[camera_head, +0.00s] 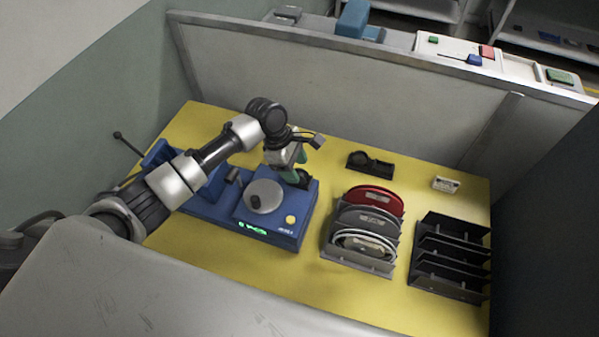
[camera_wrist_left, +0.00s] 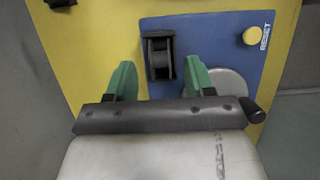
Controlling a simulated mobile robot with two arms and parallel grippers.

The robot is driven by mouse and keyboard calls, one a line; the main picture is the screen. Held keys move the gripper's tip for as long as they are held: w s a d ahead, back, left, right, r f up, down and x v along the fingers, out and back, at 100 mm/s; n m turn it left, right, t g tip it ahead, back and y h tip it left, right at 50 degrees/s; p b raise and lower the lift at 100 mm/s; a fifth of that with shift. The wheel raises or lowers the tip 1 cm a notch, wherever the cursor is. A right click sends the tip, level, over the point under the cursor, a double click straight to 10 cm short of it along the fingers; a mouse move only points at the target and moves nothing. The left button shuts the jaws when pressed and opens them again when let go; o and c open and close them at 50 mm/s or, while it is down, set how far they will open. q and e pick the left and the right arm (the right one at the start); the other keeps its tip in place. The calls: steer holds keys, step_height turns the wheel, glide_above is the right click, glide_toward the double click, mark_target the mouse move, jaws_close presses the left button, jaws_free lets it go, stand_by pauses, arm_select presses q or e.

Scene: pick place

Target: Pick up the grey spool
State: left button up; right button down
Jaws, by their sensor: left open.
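A grey spool (camera_head: 368,218) stands upright in the middle slot of a grey rack (camera_head: 358,263), between a red spool (camera_head: 376,196) behind and a white-edged spool (camera_head: 362,242) in front. My left gripper (camera_head: 299,160) is open with green fingers, above the back right of the blue machine, left of the rack and apart from the spools. In the left wrist view its fingers (camera_wrist_left: 160,80) are apart with nothing held, pointing toward a black holder (camera_wrist_left: 158,55) on the machine's blue panel. No spool from the rack shows in that view. My right gripper is not in view.
The blue machine (camera_head: 270,236) has a round grey disc (camera_head: 264,196) and a yellow button (camera_head: 291,219). A black slotted rack (camera_head: 450,258) stands at the right. A black tray (camera_head: 370,164) and small white box (camera_head: 446,184) lie behind. A grey partition (camera_head: 340,90) closes the back.

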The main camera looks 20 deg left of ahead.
arm_select(q)
steer(key=shift+s+d+f, duration=0.1)
steer(key=shift+d+f, duration=0.15)
steer(key=shift+f, duration=0.25)
steer(key=shift+d+f, duration=0.1)
steer(key=shift+f, duration=0.3)
steer(key=shift+c, duration=0.3)
steer(key=c, duration=0.7)
jaws_close()
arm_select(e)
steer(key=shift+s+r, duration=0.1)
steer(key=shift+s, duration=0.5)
